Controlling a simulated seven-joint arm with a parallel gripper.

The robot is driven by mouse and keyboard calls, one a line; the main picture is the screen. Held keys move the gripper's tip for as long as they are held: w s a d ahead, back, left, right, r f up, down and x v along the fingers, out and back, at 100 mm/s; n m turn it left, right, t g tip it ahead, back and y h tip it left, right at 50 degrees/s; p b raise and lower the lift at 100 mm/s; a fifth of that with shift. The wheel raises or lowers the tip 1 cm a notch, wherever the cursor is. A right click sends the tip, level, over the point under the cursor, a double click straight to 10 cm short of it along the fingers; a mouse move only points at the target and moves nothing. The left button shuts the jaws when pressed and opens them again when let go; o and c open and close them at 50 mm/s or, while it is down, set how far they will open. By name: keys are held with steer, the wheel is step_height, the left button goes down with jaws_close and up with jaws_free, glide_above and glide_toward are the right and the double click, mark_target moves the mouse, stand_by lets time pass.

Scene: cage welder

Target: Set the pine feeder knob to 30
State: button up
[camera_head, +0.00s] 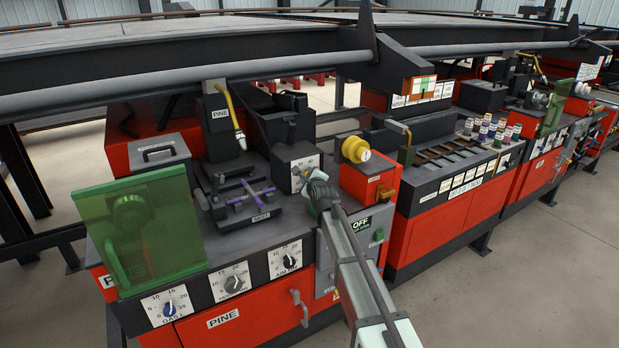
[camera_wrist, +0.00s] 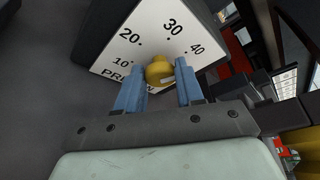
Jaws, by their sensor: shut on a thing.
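In the wrist view a yellow knob (camera_wrist: 159,68) sits on a white dial plate (camera_wrist: 112,45) marked 10, 20, 30 and 40. A label starting with "PR" is partly hidden below it. My gripper (camera_wrist: 160,72) has its two blue fingers on either side of the knob and is shut on it. A small pale mark shows on the knob's lower right; I cannot tell which number the knob points to. In the head view my gripper (camera_head: 316,184) is at the dial plate (camera_head: 301,170) on a dark box of the station signed PINE, and it hides the knob.
A green clear guard (camera_head: 140,230) stands at the front left. Several front dials (camera_head: 230,282) line the panel below. A larger yellow knob (camera_head: 356,149) on a red box stands close to the right of my gripper. A purple cross-shaped fixture (camera_head: 252,193) lies to the left.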

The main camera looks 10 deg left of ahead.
steer(key=shift+n+t, duration=0.3)
stand_by(0.4)
steer(key=o, duration=1)
steer(key=shift+o, duration=0.2)
steer(key=shift+s, duration=0.1)
steer(key=v, duration=1.3)
steer(key=shift+s+d+r, duration=0.1)
steer(key=shift+s+r, duration=0.15)
